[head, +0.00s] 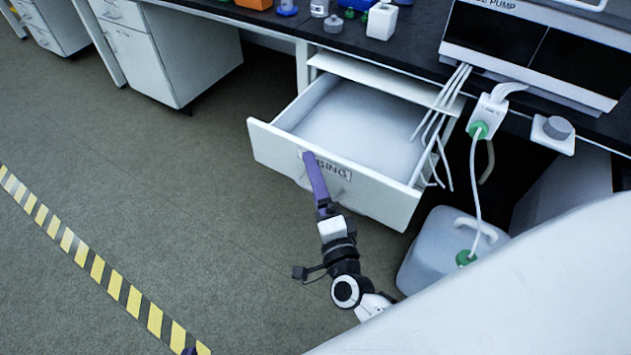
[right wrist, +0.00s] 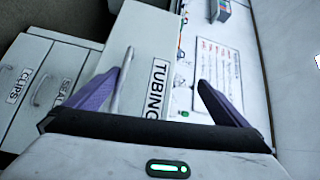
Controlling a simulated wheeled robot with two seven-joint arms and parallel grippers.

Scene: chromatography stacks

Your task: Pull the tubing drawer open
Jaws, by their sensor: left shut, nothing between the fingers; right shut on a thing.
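The tubing drawer (head: 268,146) hangs pulled well out from under the bench in the head view, with a pale, empty-looking inside. Its front carries a label, partly covered by my right gripper (head: 309,160), whose purple finger lies against the front. In the right wrist view the TUBING label (right wrist: 157,88) shows between the two fingers. The pale handle bar (right wrist: 121,85) lies beside the left-hand finger; my right gripper is shut on it. Only a purple tip of my left gripper (head: 190,351) shows at the bottom edge; it is shut and empty, away from the drawer.
A pump (head: 535,50) stands on the dark bench; tubes hang near the drawer's right side. A clear jug (head: 425,265) stands on the floor right of the drawer. A white drawer cabinet (head: 150,60) is at left. The floor in front is clear, with striped tape (head: 115,285).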

